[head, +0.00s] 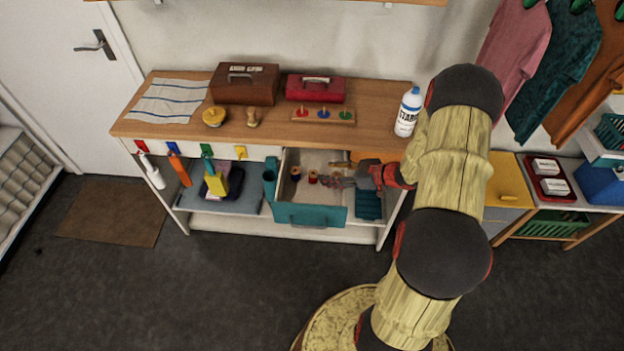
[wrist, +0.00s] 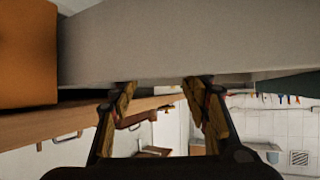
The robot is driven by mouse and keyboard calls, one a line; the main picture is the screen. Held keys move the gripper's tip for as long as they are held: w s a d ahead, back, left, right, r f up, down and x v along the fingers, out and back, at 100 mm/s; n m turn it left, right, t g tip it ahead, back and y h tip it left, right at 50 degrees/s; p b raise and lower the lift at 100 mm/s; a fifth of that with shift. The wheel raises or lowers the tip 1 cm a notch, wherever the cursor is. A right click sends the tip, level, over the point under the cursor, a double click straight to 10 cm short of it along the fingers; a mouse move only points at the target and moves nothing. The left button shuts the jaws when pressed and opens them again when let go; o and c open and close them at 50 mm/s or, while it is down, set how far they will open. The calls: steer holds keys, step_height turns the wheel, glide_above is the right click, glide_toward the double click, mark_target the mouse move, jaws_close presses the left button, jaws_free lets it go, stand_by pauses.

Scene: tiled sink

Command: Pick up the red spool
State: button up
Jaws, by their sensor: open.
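The red spool (head: 313,177) is small and upright in the open drawer (head: 304,215) of the workbench, in the head view. A dark spool (head: 296,173) stands just left of it. A grey surface fills the upper part of that view, and the red spool cannot be made out there.
An orange block (wrist: 27,55) is close at the upper left of the wrist view. A ribbed teal item (head: 368,205) lies at the drawer's right. A white bottle (head: 408,112), a red box (head: 315,88) and a brown box (head: 244,83) stand on the bench top above.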

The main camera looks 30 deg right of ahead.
mark_target(315, 174)
steer(key=b+x, duration=0.1)
steer(key=x, duration=0.3)
steer(key=b+x, duration=0.1)
steer(key=x, duration=0.1)
steer(key=shift+s+a+f+b, duration=0.15)
steer(key=shift+s+a+b, duration=0.1)
steer(key=shift+a+b, duration=0.1)
steer(key=shift+c, duration=1.1)
steer(key=c, duration=0.8)
steer(key=shift+c, duration=0.2)
